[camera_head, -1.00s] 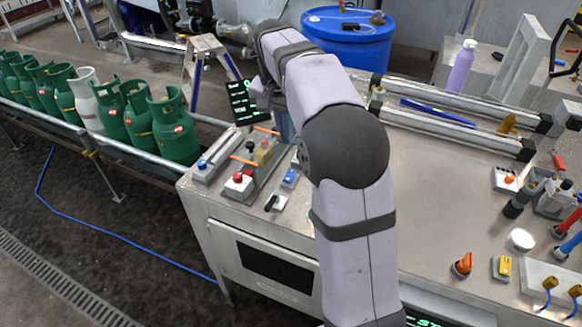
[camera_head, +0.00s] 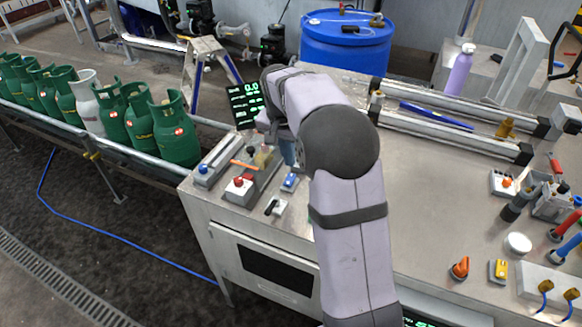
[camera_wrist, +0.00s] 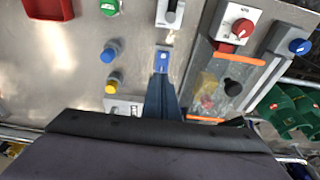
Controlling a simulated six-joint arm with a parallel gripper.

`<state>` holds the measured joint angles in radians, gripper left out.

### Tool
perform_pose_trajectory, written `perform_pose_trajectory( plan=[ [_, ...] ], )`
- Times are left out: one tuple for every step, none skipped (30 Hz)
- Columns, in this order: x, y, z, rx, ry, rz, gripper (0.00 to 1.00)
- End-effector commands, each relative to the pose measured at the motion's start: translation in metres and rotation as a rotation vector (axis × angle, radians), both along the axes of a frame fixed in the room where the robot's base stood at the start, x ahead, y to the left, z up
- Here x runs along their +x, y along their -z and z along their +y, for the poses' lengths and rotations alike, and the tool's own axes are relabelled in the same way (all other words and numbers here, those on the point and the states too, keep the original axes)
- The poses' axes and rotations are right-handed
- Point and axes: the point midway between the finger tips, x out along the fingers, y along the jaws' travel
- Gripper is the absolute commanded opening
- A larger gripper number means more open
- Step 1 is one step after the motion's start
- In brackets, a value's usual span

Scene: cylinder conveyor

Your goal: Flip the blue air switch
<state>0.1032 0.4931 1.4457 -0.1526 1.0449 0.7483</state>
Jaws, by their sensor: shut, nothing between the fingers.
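The blue switch (camera_head: 290,181) is a small blue-topped block near the left end of the metal bench. In the wrist view its blue face (camera_wrist: 163,60) shows just beyond my fingertips. My gripper (camera_wrist: 162,80) is shut and empty, pointing down over the bench right beside the switch. I cannot tell whether the fingertips touch it. In the head view my gripper (camera_head: 289,152) is mostly hidden behind my arm, just behind the switch. Its lever position is too small to tell.
A red knob box (camera_head: 239,188), a blue knob on a grey box (camera_head: 203,168) and a black-handled switch (camera_head: 274,207) stand close by. The wrist view shows a blue button (camera_wrist: 110,51) and a yellow button (camera_wrist: 114,81). A lit display (camera_head: 246,104) stands behind.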

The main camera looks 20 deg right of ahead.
Motion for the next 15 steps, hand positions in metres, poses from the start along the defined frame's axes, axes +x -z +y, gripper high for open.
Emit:
perform_pose_trajectory(
  plan=[
    [0.001, 0.008, -0.002, 0.000, 0.001, 0.006, 0.00],
    [0.001, 0.013, -0.002, 0.000, 0.001, 0.006, 0.00],
    [0.002, 0.019, -0.003, 0.000, 0.001, 0.006, 0.00],
    [0.003, 0.024, -0.004, 0.000, 0.001, 0.004, 0.00],
    [0.004, 0.027, -0.004, 0.001, 0.001, 0.005, 0.00],
    [0.005, 0.033, -0.005, 0.001, 0.000, 0.004, 0.00],
    [0.005, 0.037, -0.006, 0.001, 0.001, 0.005, 0.00],
    [0.005, 0.040, -0.006, 0.001, 0.000, 0.004, 0.00],
    [0.006, 0.045, -0.007, 0.001, 0.000, 0.004, 0.00],
    [0.007, 0.048, -0.007, 0.001, 0.000, 0.003, 0.00],
    [0.007, 0.050, -0.008, 0.001, 0.000, 0.002, 0.00],
    [0.008, 0.053, -0.008, 0.001, 0.000, 0.002, 0.00],
    [0.008, 0.055, -0.008, 0.001, 0.000, 0.001, 0.00],
    [0.008, 0.057, -0.008, 0.001, 0.000, 0.001, 0.00],
    [0.009, 0.058, -0.009, 0.001, 0.000, 0.001, 0.00]
  ],
)
